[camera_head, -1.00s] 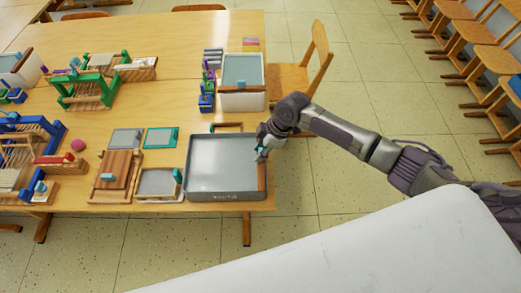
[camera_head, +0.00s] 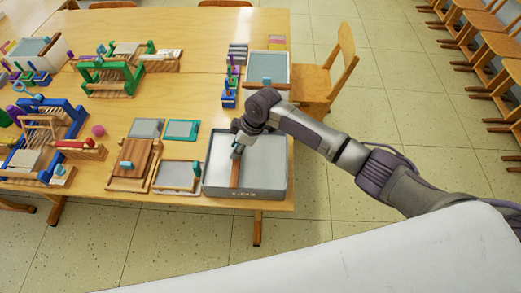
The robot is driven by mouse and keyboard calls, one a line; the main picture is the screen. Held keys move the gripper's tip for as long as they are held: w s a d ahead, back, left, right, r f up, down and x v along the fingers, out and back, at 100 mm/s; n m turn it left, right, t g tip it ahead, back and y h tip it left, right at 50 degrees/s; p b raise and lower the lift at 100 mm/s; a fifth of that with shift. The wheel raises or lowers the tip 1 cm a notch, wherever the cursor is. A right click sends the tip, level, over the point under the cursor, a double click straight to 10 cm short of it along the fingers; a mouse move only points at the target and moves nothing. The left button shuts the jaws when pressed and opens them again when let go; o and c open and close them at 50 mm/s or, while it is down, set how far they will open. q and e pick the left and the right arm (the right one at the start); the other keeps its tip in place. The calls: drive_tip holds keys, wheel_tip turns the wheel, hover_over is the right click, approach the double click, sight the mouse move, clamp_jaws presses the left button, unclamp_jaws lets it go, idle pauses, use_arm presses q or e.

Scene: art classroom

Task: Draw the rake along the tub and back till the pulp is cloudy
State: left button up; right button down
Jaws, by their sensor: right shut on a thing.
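The grey tub (camera_head: 278,183) sits at the front right corner of the wooden table and holds a smooth, pale grey surface. I cannot tell from here how cloudy the pulp is. The rake (camera_head: 236,171) is a brown wooden bar lying front to back across the tub, left of the tub's middle. My right gripper (camera_head: 237,151) reaches in from the right over the tub and is shut on the rake near its far part. The fingers are small and partly hidden by the wrist. My left gripper is not in view.
Framed screens and a wooden press board (camera_head: 130,165) stand close to the tub's left. A wooden chair (camera_head: 325,80) stands at the table's right edge. Open floor lies right of the tub.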

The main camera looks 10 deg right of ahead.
drive_tip(key=w+a+b, duration=0.2)
drive_tip(key=a, duration=0.6)
drive_tip(key=shift+w+a+b, duration=0.2)
drive_tip(key=shift+b, duration=0.15)
drive_tip(key=shift+r, duration=0.1)
drive_tip(key=c, duration=1.1)
unclamp_jaws()
drive_tip(key=shift+a, duration=0.1)
drive_tip(key=shift+o, duration=1.3)
drive_tip(key=shift+w+a, duration=0.1)
